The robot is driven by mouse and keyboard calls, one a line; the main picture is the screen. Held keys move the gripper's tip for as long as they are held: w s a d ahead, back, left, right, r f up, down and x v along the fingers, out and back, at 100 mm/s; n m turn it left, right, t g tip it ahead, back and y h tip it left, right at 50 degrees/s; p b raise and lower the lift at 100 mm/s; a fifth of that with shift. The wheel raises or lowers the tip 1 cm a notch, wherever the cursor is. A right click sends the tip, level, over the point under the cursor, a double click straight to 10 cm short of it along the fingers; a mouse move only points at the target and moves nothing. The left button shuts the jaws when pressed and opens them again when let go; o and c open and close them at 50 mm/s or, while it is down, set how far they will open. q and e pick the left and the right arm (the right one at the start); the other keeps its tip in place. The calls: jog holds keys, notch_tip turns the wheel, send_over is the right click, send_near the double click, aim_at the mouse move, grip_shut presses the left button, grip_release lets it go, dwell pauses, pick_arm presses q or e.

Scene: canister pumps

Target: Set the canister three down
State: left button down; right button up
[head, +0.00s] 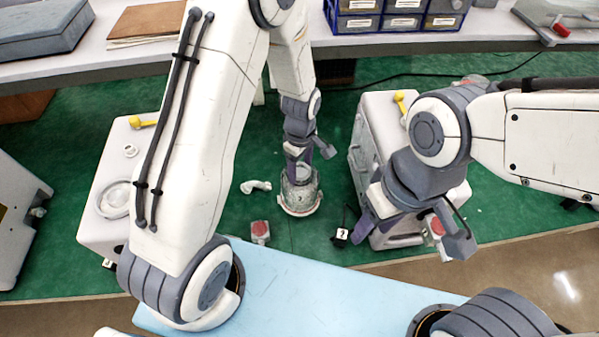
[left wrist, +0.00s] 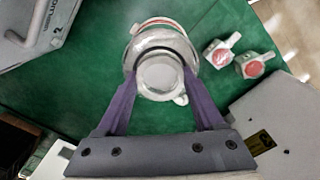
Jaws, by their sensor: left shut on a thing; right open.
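A clear canister (head: 300,192) with a pale lid and a red-and-white base ring is at the middle of the head view, over the green floor. My left gripper (head: 304,160) comes down on it from above and is shut on its upper part. In the left wrist view the canister (left wrist: 160,50) is seen from its top, with the purple fingers (left wrist: 162,78) on either side of the neck. I cannot tell whether its base touches the floor. Its number is not readable. My right gripper (head: 412,220) is open and empty, in front of the right-hand white pump unit.
White pump units with yellow handles stand left (head: 120,190) and right (head: 385,125) of the canister. A white elbow piece (head: 256,186) and a red-topped valve (head: 260,231) lie on the floor close by. A light blue surface (head: 290,290) is in front; a workbench (head: 120,50) runs behind.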

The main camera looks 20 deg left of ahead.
pick_arm(q)
jog(key=shift+w+a+f, duration=0.1)
jog(key=shift+a+f, duration=0.1)
notch_tip(320, 180, down, 3)
jog(key=shift+p, duration=0.7)
jog(key=shift+f, duration=0.45)
jog(key=shift+f, duration=0.1)
grip_release()
